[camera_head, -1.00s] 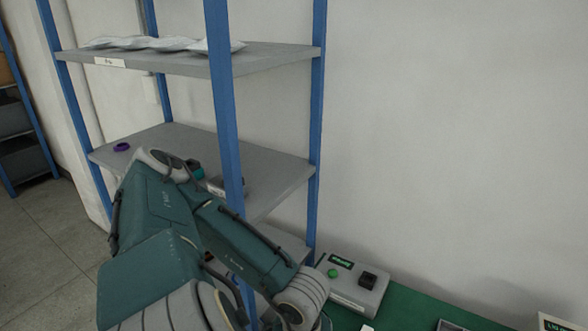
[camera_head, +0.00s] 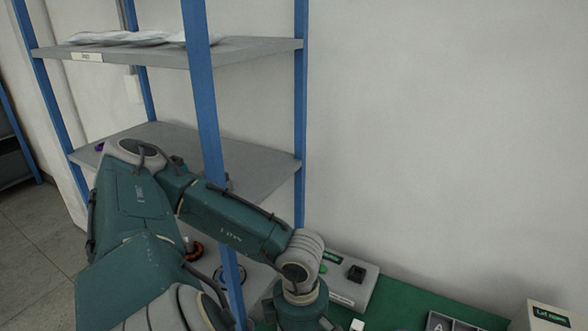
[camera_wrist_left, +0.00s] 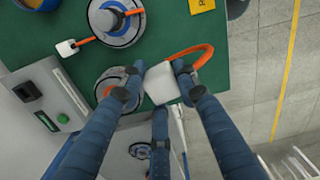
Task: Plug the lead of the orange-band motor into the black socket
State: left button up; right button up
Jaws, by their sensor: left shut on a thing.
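In the left wrist view my left gripper (camera_wrist_left: 159,80) is shut on a white plug (camera_wrist_left: 160,84). An orange lead (camera_wrist_left: 205,51) loops from it to the right. A round grey motor (camera_wrist_left: 107,84) is beside the gripper, partly hidden by a finger; its band is unclear. The black socket (camera_wrist_left: 27,92) is on the grey tester box at left, apart from the plug; it also shows in the head view (camera_head: 356,273). An orange-banded motor (camera_head: 193,251) shows on the lower shelf behind my arm. My right gripper is in neither view.
Another motor (camera_wrist_left: 114,22) with an orange lead and white plug (camera_wrist_left: 66,48) lies on the green mat (camera_wrist_left: 185,22). The tester box (camera_head: 349,289) has a green button (camera_wrist_left: 63,118). A blue shelf post (camera_head: 204,120) stands close to my left arm.

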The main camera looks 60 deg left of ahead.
pick_arm(q)
jog(key=w+a+n+b, duration=0.2)
jog(key=w+a+n, duration=0.35)
jog(key=w, duration=0.55)
jog(key=w+a+n+b, duration=0.1)
jog(key=w+a+n, duration=0.45)
jog(key=w, duration=0.55)
jog(key=w+a+n+b, duration=0.2)
jog(key=w+a+n, duration=0.4)
jog(key=w, duration=0.5)
jog(key=shift+m, duration=0.6)
jog(key=f+b, duration=0.1)
jog(key=f, duration=0.1)
jog(key=f+b, duration=0.1)
jog(key=f, duration=0.1)
jog(key=f+b, duration=0.1)
jog(key=f, duration=0.1)
jog(key=shift+w+a, duration=0.1)
jog(key=shift+a, duration=0.2)
jog(key=shift+f+b, duration=0.7)
jog(key=shift+f, duration=0.1)
jog(key=shift+f, duration=0.15)
jog(key=shift+f+b, duration=0.3)
jog(key=shift+f, duration=0.1)
jog(key=shift+f, duration=0.1)
